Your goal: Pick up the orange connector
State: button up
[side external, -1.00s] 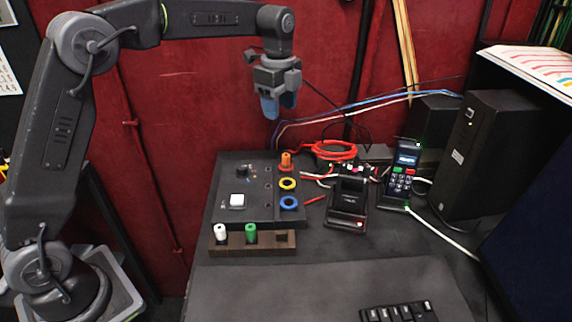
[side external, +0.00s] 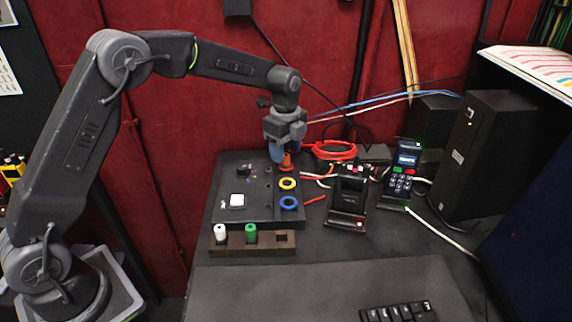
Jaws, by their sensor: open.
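The orange connector (side external: 286,161) stands upright at the back right of the black panel (side external: 225,178), behind a yellow ring (side external: 288,184) and a blue ring (side external: 289,203). My gripper (side external: 284,155) points down at the connector with its blue fingers open. The fingers hide the connector's upper part. One finger is on the connector's left side; I cannot tell whether either finger touches it.
A brown rack (side external: 268,240) in front of the panel holds a white connector (side external: 220,234) and a green connector (side external: 251,233), with an empty slot at right. A black device (side external: 348,200), red coiled cable (side external: 331,150) and keypad handset (side external: 402,175) stand to the right.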

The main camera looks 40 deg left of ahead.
aim_at(286, 165)
jog(key=shift+f, duration=1.4)
jog(key=shift+c, duration=0.4)
grip_shut()
